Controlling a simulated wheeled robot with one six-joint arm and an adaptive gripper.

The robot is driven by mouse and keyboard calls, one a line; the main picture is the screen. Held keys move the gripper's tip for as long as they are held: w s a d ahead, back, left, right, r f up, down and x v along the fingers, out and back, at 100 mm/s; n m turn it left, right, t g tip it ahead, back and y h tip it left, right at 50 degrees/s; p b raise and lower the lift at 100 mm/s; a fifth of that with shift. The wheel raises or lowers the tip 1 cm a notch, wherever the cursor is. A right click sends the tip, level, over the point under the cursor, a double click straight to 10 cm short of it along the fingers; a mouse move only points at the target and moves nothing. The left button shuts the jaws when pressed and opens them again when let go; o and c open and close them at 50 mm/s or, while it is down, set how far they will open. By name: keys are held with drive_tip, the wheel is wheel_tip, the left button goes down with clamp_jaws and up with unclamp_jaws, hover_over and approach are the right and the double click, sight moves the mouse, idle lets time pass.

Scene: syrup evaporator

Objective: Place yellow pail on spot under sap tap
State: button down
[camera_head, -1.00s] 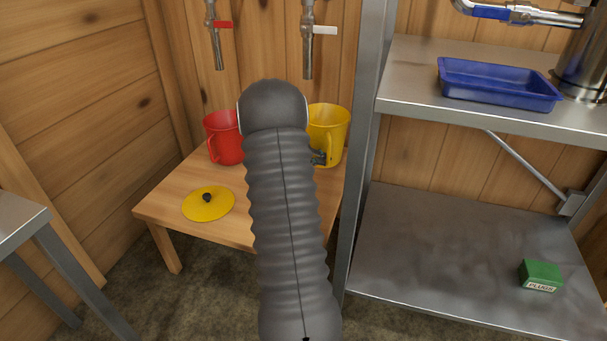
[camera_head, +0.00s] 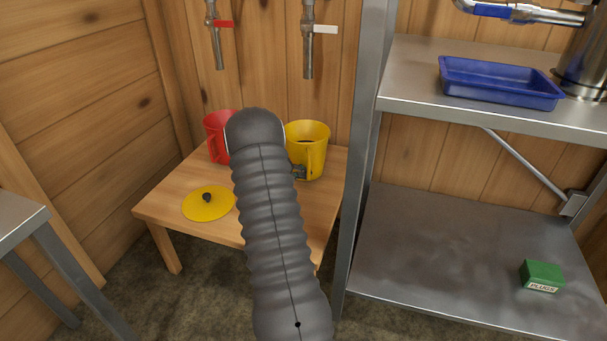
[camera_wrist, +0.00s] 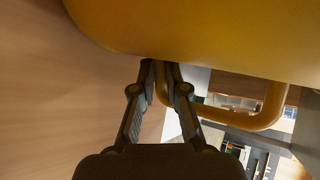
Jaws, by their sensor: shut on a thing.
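The yellow pail (camera_head: 297,140) is upright over the right part of the small wooden table, below and slightly in front of the white-handled tap (camera_head: 309,45). I cannot tell whether it touches the tabletop. My gripper (camera_head: 299,172) is shut on the pail's handle (camera_head: 315,160), on the side facing me. In the wrist view the fingers (camera_wrist: 160,75) close on the handle (camera_wrist: 262,120), with the pail's body (camera_wrist: 200,30) filling the top. A red-handled tap (camera_head: 217,40) hangs to the left. No marked spot shows.
A red pail (camera_head: 216,140) stands behind my arm on the wooden table (camera_head: 175,200). A yellow lid (camera_head: 203,206) lies at its front left. A metal shelf post (camera_head: 364,150) rises right of the table. A blue tray (camera_head: 500,82) and green box (camera_head: 541,275) are on the shelves.

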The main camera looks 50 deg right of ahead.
drive_tip(key=c, duration=1.6)
unclamp_jaws()
drive_tip(key=shift+f, duration=0.15)
drive_tip(key=shift+c, duration=0.2)
drive_tip(key=o, duration=0.4)
drive_tip(key=shift+o, duration=0.2)
drive_tip(key=shift+a+r, duration=0.15)
drive_tip(key=shift+r, duration=0.15)
drive_tip(key=v, duration=1.1)
drive_tip(key=shift+a+r+p, duration=0.2)
drive_tip(key=shift+a+p, duration=0.1)
drive_tip(key=shift+a, duration=0.05)
